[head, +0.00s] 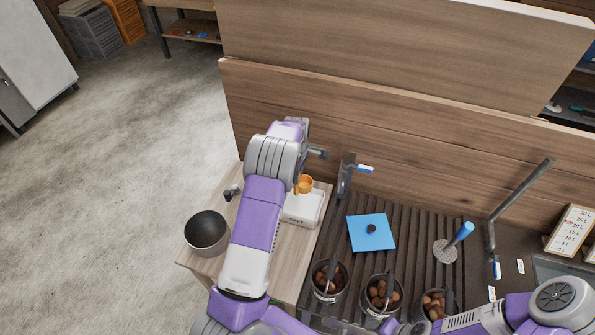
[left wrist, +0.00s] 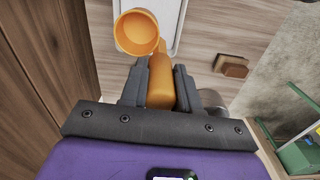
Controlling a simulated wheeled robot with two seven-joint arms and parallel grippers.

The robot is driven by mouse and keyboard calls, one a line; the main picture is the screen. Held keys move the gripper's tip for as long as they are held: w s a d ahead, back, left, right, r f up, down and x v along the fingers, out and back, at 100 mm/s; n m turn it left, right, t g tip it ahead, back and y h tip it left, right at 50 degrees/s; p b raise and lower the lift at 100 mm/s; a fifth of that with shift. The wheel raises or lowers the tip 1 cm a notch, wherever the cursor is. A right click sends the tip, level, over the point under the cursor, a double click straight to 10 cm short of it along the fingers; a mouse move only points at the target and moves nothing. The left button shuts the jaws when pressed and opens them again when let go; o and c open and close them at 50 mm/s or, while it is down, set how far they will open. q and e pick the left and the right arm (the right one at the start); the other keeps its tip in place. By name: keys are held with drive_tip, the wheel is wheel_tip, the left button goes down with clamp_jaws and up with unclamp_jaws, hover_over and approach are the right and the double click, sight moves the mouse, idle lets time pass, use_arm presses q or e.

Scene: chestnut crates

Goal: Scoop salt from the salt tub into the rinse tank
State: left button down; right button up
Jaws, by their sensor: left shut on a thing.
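An orange scoop (head: 304,184) hangs over a white, shallow box (head: 303,208) on the wooden side table. In the left wrist view, the scoop's cup (left wrist: 137,32) faces the camera and looks empty. My left gripper (left wrist: 160,84) is shut on the scoop's orange handle; its fingers are mostly hidden by my arm in the head view. A round dark-lined pot (head: 207,231) stands on the table's left edge. A grey-rimmed basin, possibly the rinse tank, is partly cut off at the right edge. My right gripper is out of view.
Several pots of chestnuts (head: 330,280) line the front of the dark slatted counter. A tall metal pipe (head: 520,190) rises at right. A wooden panel (head: 400,135) closes the back.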

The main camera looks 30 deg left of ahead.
sight(297, 194)
use_arm(q)
drive_tip(key=f+b, duration=0.8)
drive_tip(key=f, duration=0.5)
drive_tip(key=shift+w, duration=0.2)
drive_tip(key=shift+r, duration=0.15)
idle(1.1)
drive_tip(key=shift+r+p, duration=3.7)
drive_tip(key=shift+r, duration=2.3)
drive_tip(key=shift+f, duration=0.15)
